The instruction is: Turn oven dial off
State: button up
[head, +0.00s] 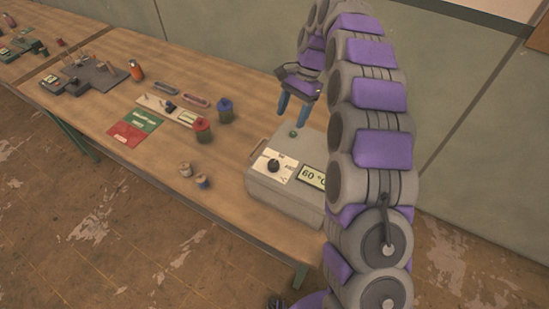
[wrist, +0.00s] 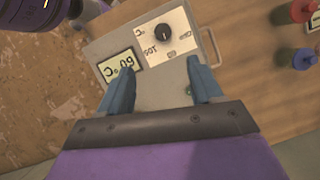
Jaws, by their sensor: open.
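The oven is a grey box (head: 259,184) near the right end of the wooden table. Its top carries a black dial (head: 274,165) on a white label plate and a display (head: 313,176) reading 60 °C. In the wrist view the dial (wrist: 163,33) and the display (wrist: 117,66) show upside down, beyond my fingertips. My gripper (head: 294,104) is above the far side of the box, with its two blue fingers pointing down. In the wrist view the fingers (wrist: 161,83) are apart and nothing is between them. Part of the box is hidden behind my arm in the head view.
Two small pots (head: 193,175) sit nearer the front edge. Red and green mats (head: 136,127) lie further left. A wall runs behind the table.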

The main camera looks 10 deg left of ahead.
jog(key=b, duration=0.2)
send_near(274, 162)
jog(key=x, duration=0.9)
jog(key=shift+c, duration=0.4)
jog(key=shift+r, duration=0.1)
jog(key=c, duration=0.9)
jog(key=shift+c, duration=0.2)
